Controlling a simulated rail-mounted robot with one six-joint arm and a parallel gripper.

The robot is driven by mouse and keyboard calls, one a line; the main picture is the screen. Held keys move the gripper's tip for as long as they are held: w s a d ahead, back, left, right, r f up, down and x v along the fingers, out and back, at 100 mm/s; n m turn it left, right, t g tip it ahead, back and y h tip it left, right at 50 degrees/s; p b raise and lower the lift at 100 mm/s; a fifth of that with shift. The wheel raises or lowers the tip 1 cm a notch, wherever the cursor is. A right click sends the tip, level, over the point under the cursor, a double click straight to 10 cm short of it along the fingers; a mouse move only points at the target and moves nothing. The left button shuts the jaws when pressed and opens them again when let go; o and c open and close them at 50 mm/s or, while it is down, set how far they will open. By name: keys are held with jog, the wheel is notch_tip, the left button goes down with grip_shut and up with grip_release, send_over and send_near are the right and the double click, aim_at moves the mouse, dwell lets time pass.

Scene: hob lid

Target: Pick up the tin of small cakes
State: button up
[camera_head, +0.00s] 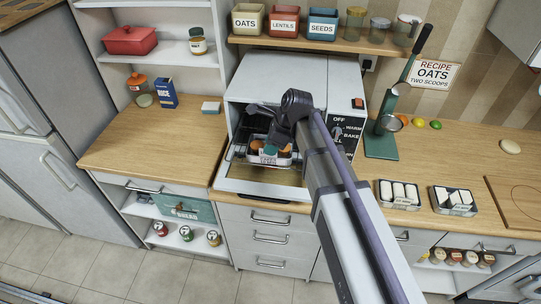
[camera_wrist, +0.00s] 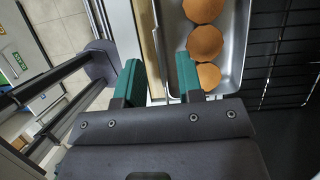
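The tin of small cakes (camera_head: 268,160) sits inside the open-fronted oven (camera_head: 290,80), with a label on its front. In the wrist view the tin (camera_wrist: 232,75) is a grey metal tray holding a row of brown round cakes (camera_wrist: 205,42). My gripper (camera_wrist: 160,78) has its two teal fingers apart, with the tin's near wall and a tan strip in the gap between them. The right finger appears over the tin's inner side, the left one outside it. I cannot tell whether either finger touches. In the head view my gripper (camera_head: 272,144) partly hides the tin.
The oven door (camera_head: 255,187) is lowered in front of the opening. A black wire rack (camera_wrist: 285,60) lies beside the tin. Two tins of white bars (camera_head: 398,194) (camera_head: 455,200) stand on the right counter. A green press-like stand (camera_head: 382,140) is right of the oven.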

jog(key=b+x, duration=0.1)
jog(key=x, duration=0.2)
jog(key=shift+d+r, duration=0.1)
jog(key=shift+r, duration=0.1)
grip_shut()
